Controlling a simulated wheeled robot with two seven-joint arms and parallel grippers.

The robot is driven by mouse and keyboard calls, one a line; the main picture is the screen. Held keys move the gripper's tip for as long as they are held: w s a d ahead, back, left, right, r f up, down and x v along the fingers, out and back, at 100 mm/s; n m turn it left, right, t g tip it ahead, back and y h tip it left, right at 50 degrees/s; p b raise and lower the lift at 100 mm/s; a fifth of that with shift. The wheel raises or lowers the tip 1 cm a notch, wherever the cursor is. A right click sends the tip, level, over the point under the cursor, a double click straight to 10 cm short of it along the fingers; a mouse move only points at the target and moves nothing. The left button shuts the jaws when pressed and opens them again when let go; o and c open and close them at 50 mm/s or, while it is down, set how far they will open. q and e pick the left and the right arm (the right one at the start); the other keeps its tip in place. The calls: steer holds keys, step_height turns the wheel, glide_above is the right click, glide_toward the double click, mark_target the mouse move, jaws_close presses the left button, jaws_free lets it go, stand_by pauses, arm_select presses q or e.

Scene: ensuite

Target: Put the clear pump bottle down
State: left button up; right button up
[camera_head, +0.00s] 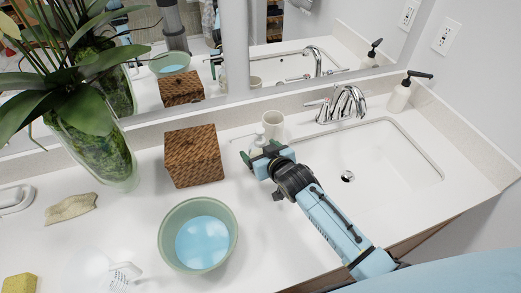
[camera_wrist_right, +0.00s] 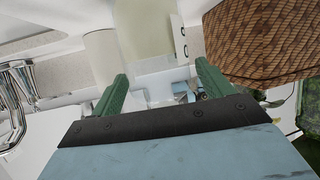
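The clear pump bottle (camera_head: 257,142) is at the tips of my right gripper (camera_head: 267,158) in the head view, its thin nozzle pointing left. In the right wrist view the pale, see-through bottle (camera_wrist_right: 145,30) sits between the two green fingers (camera_wrist_right: 160,88), which are apart by about its width and appear closed on it. The gripper partly hides the bottle in the head view, and I cannot tell whether its base touches the counter. My left gripper is out of view.
The bottle is close to a white cup (camera_head: 273,124), a wicker box (camera_head: 193,157) and the sink (camera_head: 390,165). A green bowl (camera_head: 163,240), a plant vase (camera_head: 95,155) and a dark-topped dispenser (camera_head: 400,97) also stand on the counter (camera_head: 130,215). A mirror runs behind.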

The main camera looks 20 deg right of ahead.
steer(key=shift+r, duration=0.15)
steer(key=p+v, duration=0.1)
steer(key=v, duration=1.1)
